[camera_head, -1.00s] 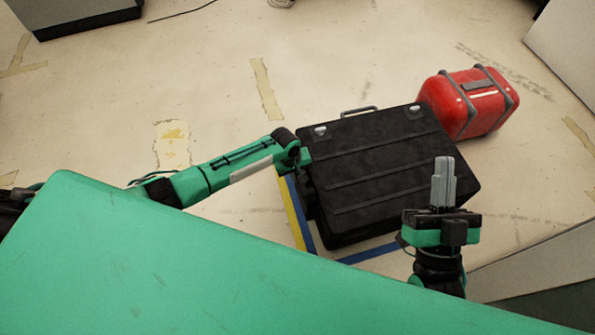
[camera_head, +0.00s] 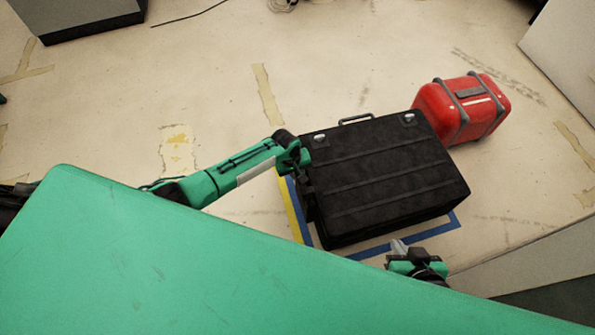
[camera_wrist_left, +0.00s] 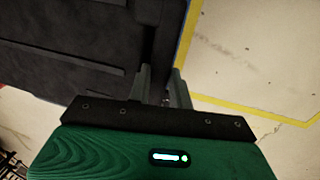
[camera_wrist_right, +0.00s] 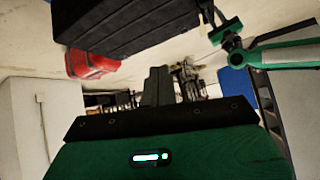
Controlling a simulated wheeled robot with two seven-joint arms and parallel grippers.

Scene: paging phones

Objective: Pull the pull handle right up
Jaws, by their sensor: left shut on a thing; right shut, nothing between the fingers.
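A black ribbed case (camera_head: 385,175) lies in the middle of the head view, with a small handle (camera_head: 356,119) on its far edge. A right-side pull handle is not discernible. My left gripper (camera_head: 306,158) is at the case's left side. In the left wrist view its fingers (camera_wrist_left: 163,85) are shut on a dark strip at the case's edge, apparently a side handle. My right gripper (camera_head: 398,247) is shut and empty, just off the case's near edge. In the right wrist view its fingers (camera_wrist_right: 157,85) are together, with the case (camera_wrist_right: 140,25) above them, apart.
A red case (camera_head: 462,108) stands close to the black case's far right corner. Blue tape (camera_head: 440,229) and yellow tape (camera_head: 291,212) mark the floor around the black case. A pale block (camera_head: 535,262) is at lower right.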

